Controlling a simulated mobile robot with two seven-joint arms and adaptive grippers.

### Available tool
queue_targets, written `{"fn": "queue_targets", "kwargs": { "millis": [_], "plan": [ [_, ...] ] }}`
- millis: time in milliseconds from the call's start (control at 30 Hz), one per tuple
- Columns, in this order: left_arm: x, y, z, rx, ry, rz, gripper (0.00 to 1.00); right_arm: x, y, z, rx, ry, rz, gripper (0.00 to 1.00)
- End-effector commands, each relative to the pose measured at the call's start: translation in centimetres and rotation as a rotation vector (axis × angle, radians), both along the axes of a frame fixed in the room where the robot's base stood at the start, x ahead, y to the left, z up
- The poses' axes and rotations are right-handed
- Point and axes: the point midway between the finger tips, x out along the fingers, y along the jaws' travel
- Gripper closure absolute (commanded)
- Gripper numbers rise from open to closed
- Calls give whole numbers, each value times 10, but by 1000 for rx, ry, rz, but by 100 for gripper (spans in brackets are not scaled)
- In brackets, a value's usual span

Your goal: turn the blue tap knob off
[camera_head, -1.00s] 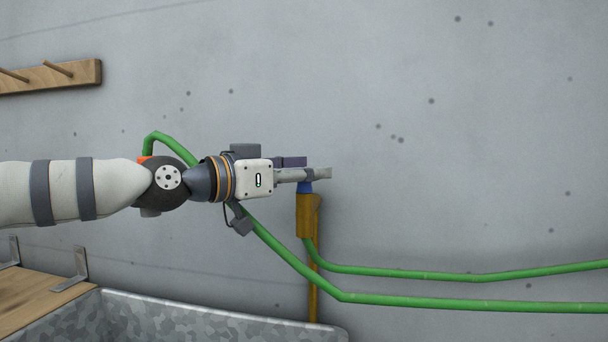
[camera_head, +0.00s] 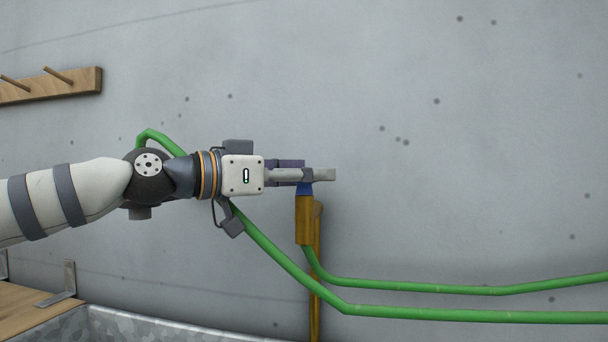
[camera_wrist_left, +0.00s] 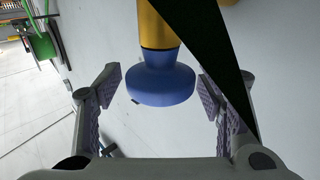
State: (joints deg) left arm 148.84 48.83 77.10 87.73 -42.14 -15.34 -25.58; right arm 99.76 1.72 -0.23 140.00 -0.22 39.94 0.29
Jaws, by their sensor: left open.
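The blue tap knob (camera_wrist_left: 160,82) sits on the end of the brass tap body (camera_wrist_left: 156,28) in the left wrist view. In the head view the knob (camera_head: 305,188) shows just under my gripper's fingers, on top of the upright brass tap (camera_head: 305,220). My left gripper (camera_head: 324,175) reaches in from the left at the knob. In the left wrist view its two fingers (camera_wrist_left: 160,88) stand open on either side of the knob, with a visible gap on both sides. My right gripper is not in view.
A green hose (camera_head: 420,286) runs from the tap to the right along the grey wall (camera_head: 480,150). A metal trough (camera_head: 150,328) and a wooden shelf (camera_head: 25,312) are at lower left. A wooden peg rack (camera_head: 60,83) hangs at upper left. The wall right of the tap is clear.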

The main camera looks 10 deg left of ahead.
Motion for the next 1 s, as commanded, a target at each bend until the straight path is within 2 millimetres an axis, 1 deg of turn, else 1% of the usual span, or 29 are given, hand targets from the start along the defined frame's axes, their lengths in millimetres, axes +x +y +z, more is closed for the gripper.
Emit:
{"fn": "queue_targets", "kwargs": {
  "millis": [67, 167, 400, 500, 667, 1000],
  "plan": [
    [-2, 3, 1, -1, -1, 1, 38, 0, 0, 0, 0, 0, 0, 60],
    [-14, 16, 2, -1, -3, 3, 38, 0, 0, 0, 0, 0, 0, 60],
    [-59, 62, 2, -4, -2, 3, 38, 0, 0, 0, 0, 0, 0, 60],
    [-73, 76, 1, -2, -2, 2, 38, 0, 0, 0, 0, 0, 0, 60],
    [-84, 85, 1, 1, -1, 0, 38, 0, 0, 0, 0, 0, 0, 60],
    [-84, 86, 0, 1, 1, 0, 38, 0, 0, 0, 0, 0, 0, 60]
  ]
}}
